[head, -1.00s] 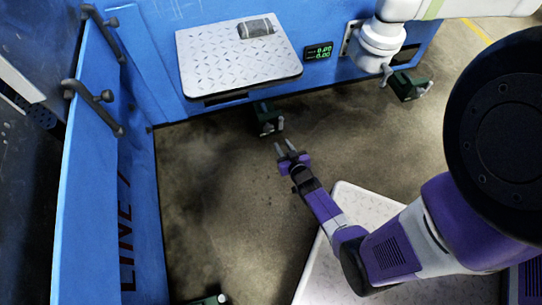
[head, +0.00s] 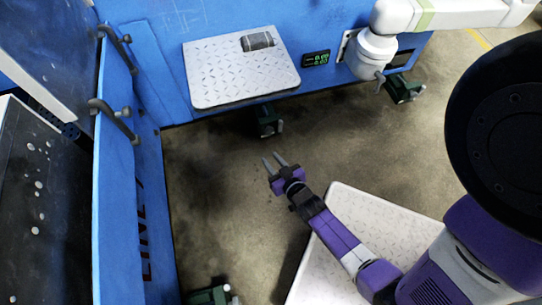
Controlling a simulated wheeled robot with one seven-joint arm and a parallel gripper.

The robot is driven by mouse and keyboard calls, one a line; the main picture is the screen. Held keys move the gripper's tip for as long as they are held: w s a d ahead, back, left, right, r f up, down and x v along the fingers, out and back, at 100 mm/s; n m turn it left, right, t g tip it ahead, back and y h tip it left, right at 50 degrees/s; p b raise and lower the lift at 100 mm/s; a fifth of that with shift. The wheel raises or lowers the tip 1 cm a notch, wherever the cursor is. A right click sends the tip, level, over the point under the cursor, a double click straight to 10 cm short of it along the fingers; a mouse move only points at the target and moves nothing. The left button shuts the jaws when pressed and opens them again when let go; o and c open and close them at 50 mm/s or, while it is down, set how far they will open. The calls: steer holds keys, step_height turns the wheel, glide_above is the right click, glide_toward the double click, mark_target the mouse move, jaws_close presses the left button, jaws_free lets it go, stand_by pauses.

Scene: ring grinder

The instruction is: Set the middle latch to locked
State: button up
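My gripper (head: 274,161) is near the middle of the head view, over the concrete floor. Its two grey fingers are apart with nothing between them. It points up and left in the picture, in front of a blue machine with a patterned light plate (head: 235,75). No part in view can be surely told as the middle latch. A dark green block with a grey lever (head: 268,120) is under the plate's front edge, a short way beyond my fingertips in the picture. Similar green pieces show at right (head: 403,88) and bottom left (head: 210,297).
A blue panel (head: 115,190) with dark bar handles (head: 113,120) stands at left. A grey cylinder (head: 258,41) lies on the plate. A small green-lit display (head: 316,59) and a white robot arm (head: 375,55) are to its right. Floor around my gripper is clear.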

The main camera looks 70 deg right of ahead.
steer(key=shift+y, duration=0.3)
steer(key=shift+s+a+r+p, duration=0.2)
steer(key=shift+a+r+p, duration=0.2)
steer(key=shift+a+r, duration=0.4)
steer(key=shift+s+a+r+p, duration=0.15)
steer(key=shift+a+r+p, duration=0.3)
steer(key=shift+r, duration=0.6)
steer(key=shift+n, duration=0.3)
